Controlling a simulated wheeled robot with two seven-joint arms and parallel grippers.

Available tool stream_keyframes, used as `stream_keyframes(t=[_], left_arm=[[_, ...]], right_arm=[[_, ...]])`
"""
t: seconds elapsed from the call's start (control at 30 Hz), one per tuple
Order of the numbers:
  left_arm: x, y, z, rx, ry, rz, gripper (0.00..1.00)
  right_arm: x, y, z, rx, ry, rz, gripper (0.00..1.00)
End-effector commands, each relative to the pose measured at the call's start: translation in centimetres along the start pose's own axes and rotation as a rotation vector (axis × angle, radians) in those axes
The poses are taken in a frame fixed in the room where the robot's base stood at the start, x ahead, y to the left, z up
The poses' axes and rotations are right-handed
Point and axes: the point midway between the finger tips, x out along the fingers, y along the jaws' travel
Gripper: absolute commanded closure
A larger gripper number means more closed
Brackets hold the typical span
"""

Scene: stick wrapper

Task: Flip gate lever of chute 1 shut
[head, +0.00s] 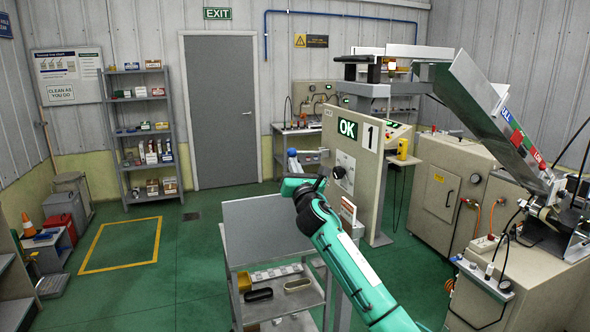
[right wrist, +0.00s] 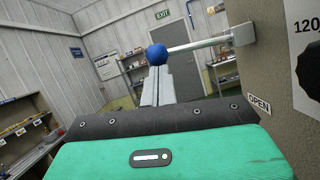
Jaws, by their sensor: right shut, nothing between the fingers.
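The gate lever is a metal rod with a blue ball knob (right wrist: 157,54), sticking out level from the side of the beige chute 1 panel in the right wrist view. In the head view the blue knob (head: 292,153) shows at the panel's left, and the panel (head: 362,190) carries a green OK display and a "1" sign. My right gripper (head: 294,168) is at the knob. In the right wrist view its shut, empty fingers (right wrist: 157,76) point at the knob and overlap its lower edge; I cannot tell whether they touch. An OPEN label (right wrist: 259,104) sits below the rod. My left gripper is out of view.
A grey cart (head: 266,232) with trays stands below my right arm. A black dial (right wrist: 309,70) is on the panel face, close to the right. A sloped metal chute (head: 490,100) runs down at the right.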

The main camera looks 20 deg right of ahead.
Motion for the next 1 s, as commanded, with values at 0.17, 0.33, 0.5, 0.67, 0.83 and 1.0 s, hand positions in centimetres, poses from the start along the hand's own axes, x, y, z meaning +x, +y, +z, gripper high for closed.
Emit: stream_keyframes(t=[0.17,0.33,0.5,0.67,0.83,1.0], left_arm=[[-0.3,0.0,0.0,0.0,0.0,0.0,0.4],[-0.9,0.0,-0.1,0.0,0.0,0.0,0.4],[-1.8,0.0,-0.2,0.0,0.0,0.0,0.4],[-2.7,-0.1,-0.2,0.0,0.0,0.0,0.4],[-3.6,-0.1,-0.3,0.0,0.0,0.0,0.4],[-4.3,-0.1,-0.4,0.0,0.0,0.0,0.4]], right_arm=[[0.3,0.3,0.8,0.062,-0.002,-0.023,1.0],[0.8,0.7,2.1,0.171,-0.003,-0.066,1.0],[1.5,0.8,3.7,0.32,-0.002,-0.127,1.0],[2.0,0.7,5.2,0.459,-0.003,-0.182,1.0],[2.5,0.4,6.4,0.587,-0.001,-0.233,1.0],[2.9,0.0,7.3,0.69,-0.001,-0.276,1.0]])
